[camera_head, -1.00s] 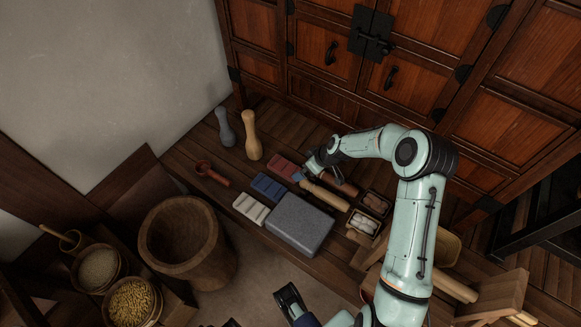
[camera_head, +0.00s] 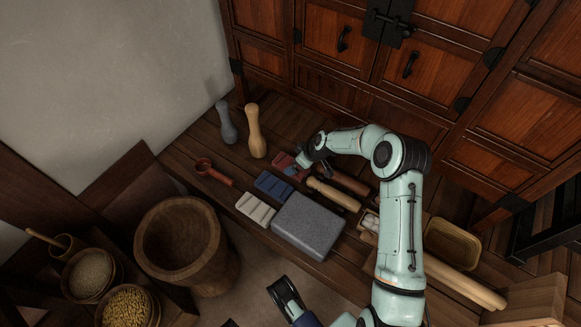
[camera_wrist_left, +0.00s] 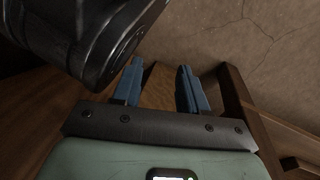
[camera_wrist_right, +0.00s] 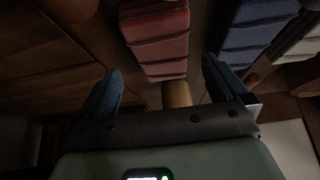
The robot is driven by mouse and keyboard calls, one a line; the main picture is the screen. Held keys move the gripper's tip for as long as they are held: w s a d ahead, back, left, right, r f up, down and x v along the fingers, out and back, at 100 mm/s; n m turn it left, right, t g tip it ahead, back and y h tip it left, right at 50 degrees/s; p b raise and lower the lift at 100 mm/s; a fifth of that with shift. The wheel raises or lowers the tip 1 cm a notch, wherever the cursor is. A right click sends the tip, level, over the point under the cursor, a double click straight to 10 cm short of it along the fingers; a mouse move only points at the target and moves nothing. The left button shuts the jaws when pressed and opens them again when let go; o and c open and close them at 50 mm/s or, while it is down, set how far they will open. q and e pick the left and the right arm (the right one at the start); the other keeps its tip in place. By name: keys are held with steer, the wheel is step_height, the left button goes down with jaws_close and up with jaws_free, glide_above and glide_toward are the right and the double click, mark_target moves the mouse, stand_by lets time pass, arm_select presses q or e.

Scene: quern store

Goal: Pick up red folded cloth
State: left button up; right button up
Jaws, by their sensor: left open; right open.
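A blue cloth (camera_head: 273,186) and a white cloth (camera_head: 255,209) lie beside the red one. A grey stone block (camera_head: 309,226) sits nearby. Wooden rollers (camera_head: 333,194) lie right of the gripper. A red ladle (camera_head: 214,173) and two pestles (camera_head: 256,132) are to the left.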

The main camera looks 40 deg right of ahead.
steer(key=b+x, duration=0.1)
steer(key=x, duration=0.2)
steer(key=shift+a+f, duration=0.1)
steer(key=shift+a, duration=0.1)
steer(key=shift+w+f, duration=0.15)
steer(key=shift+f, duration=0.15)
steer(key=c, duration=1.1)
arm_select(q)
steer(key=s+f, duration=0.1)
steer(key=s+f+g, duration=0.1)
steer(key=shift+s+a+f, duration=0.1)
steer(key=shift+s+a, duration=0.1)
steer(key=shift+s, duration=0.2)
arm_select(e)
steer(key=shift+r, duration=0.1)
steer(key=shift+c, duration=0.2)
steer(key=shift+r, duration=0.1)
